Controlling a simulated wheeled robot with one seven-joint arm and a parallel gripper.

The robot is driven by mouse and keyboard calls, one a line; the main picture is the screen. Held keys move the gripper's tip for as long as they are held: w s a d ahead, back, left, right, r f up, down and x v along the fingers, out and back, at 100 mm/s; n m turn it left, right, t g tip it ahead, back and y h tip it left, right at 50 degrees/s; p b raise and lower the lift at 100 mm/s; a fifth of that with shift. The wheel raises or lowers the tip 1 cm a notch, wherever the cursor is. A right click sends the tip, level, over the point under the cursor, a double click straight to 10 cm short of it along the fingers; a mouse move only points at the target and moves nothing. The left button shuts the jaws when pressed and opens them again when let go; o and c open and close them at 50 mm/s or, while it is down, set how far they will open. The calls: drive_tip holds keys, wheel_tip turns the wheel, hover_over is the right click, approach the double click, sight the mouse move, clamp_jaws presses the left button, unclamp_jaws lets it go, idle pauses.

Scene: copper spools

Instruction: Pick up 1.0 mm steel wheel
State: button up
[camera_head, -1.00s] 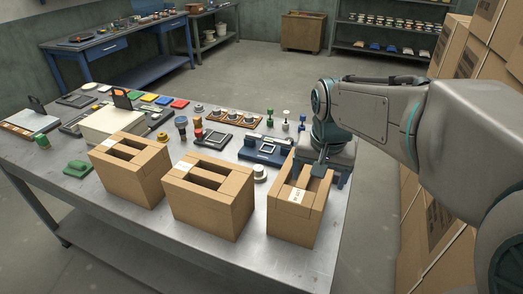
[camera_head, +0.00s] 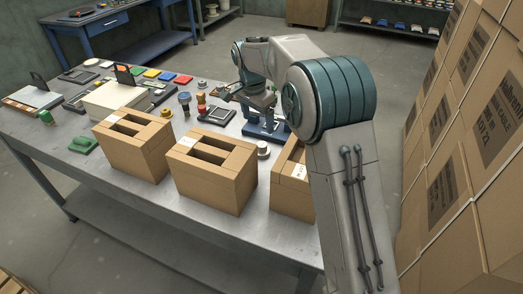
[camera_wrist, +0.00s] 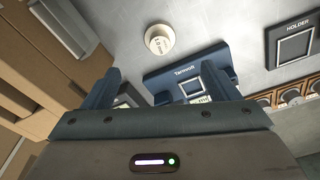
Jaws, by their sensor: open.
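A small cream round piece (camera_head: 263,149) stands on the table beside the cardboard boxes. It also shows in the wrist view (camera_wrist: 160,39), with dark lettering too small to read, so I cannot tell whether it is the 1.0 mm steel wheel. A blue fixture (camera_wrist: 185,72) marked "Tarmont" lies just below it in that view. My gripper (camera_wrist: 161,84) is open and empty, its two blue fingers apart with part of the fixture between them. In the head view my gripper (camera_head: 256,108) is over or near the fixture, partly hidden by my arm.
Cardboard boxes with open slots (camera_head: 213,171) line the front of the table. A dark frame marked "HOLDER" (camera_wrist: 311,45) and a brown tray of round pieces (camera_wrist: 264,102) lie at right in the wrist view. Stacked cartons (camera_head: 470,130) stand at the right.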

hover_over(262, 144)
drive_tip(key=f, duration=0.4)
drive_tip(key=s+f, duration=0.1)
drive_tip(key=f, duration=0.1)
drive_tip(key=shift+a+f, duration=0.3)
drive_tip(key=shift+w+d+f+p, duration=0.1)
drive_tip(key=shift+w+f+p, duration=0.1)
drive_tip(key=shift+f, duration=0.65)
drive_tip(key=shift+w+d+f+p, duration=0.1)
drive_tip(key=shift+f+p, duration=0.15)
drive_tip(key=shift+f, duration=0.65)
drive_tip(key=shift+w+d+f+p, duration=0.1)
drive_tip(key=shift+w+f+p, duration=0.1)
drive_tip(key=shift+f, duration=0.65)
drive_tip(key=c, duration=1.1)
